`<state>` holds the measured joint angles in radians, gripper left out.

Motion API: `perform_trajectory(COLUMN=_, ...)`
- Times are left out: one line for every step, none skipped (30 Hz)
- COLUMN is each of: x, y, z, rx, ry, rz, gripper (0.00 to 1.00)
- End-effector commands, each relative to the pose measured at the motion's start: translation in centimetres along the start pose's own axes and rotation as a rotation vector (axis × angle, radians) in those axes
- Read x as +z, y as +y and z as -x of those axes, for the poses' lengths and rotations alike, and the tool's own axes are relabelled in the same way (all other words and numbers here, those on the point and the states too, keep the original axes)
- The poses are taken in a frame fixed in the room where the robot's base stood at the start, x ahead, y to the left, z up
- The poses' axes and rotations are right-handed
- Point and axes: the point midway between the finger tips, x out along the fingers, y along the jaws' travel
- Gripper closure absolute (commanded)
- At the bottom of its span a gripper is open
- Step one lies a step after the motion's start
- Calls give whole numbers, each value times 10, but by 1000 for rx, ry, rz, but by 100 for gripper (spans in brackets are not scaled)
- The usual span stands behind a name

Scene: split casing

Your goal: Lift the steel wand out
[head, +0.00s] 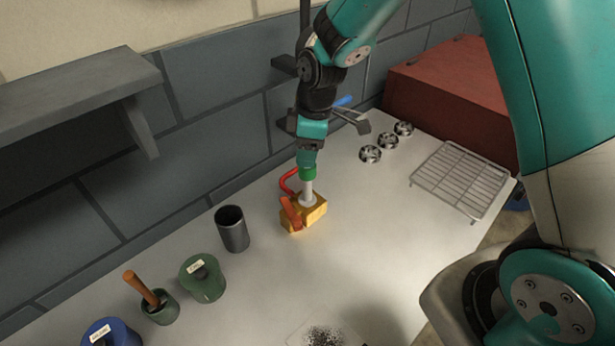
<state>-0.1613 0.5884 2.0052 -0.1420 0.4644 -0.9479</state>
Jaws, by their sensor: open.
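A yellow block-like casing (318,212) stands on the pale worktop, with an orange-red lever-like part (291,213) against its front left and a red curved part (288,181) behind it. The pale steel wand (308,193) stands upright out of the top of the casing, with a green collar or cap (307,173) above it. My gripper (307,160) points down directly over the wand, at its upper end. Its jaws are open; the fingers are small and merge with the wand's top, so contact cannot be told.
Left of the casing are a dark cup (232,229), a green lidded jar (203,278), a mortar (160,307) with a pestle and a blue jar (111,332). Right are several metal knobs (370,154), a wire rack (459,181) and a red box (447,88).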

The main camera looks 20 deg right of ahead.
Motion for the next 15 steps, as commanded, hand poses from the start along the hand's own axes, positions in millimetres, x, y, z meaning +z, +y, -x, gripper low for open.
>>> perform_trajectory(x=0, y=0, z=-1, rx=0, ry=0, rz=0, gripper=45)
perform_trajectory(x=0, y=0, z=-1, rx=0, ry=0, rz=0, gripper=45)
perform_trajectory(x=0, y=0, z=-1, rx=0, ry=0, rz=0, gripper=45)
perform_trajectory(x=0, y=0, z=-1, rx=0, ry=0, rz=0, gripper=45)
perform_trajectory(x=0, y=0, z=-1, rx=0, ry=0, rz=0, gripper=45)
perform_trajectory(x=0, y=0, z=-1, rx=0, ry=0, rz=0, gripper=45)
perform_trajectory(x=0, y=0, z=-1, rx=0, ry=0, rz=0, gripper=52)
perform_trajectory(x=0, y=0, z=-1, rx=0, ry=0, rz=0, gripper=59)
perform_trajectory(x=0, y=0, z=-1, rx=0, ry=0, rz=0, gripper=68)
perform_trajectory(x=0, y=0, z=-1, rx=0, ry=0, rz=0, gripper=75)
perform_trajectory(x=0, y=0, z=-1, rx=0, ry=0, rz=0, gripper=82)
perform_trajectory(x=0, y=0, z=-1, rx=0, ry=0, rz=0, gripper=91)
perform_trajectory(x=0, y=0, z=-1, rx=0, ry=0, rz=0, gripper=98)
perform_trajectory(x=0, y=0, z=-1, rx=0, ry=0, rz=0, gripper=100)
perform_trajectory(x=0, y=0, z=-1, rx=0, ry=0, rz=0, gripper=100)
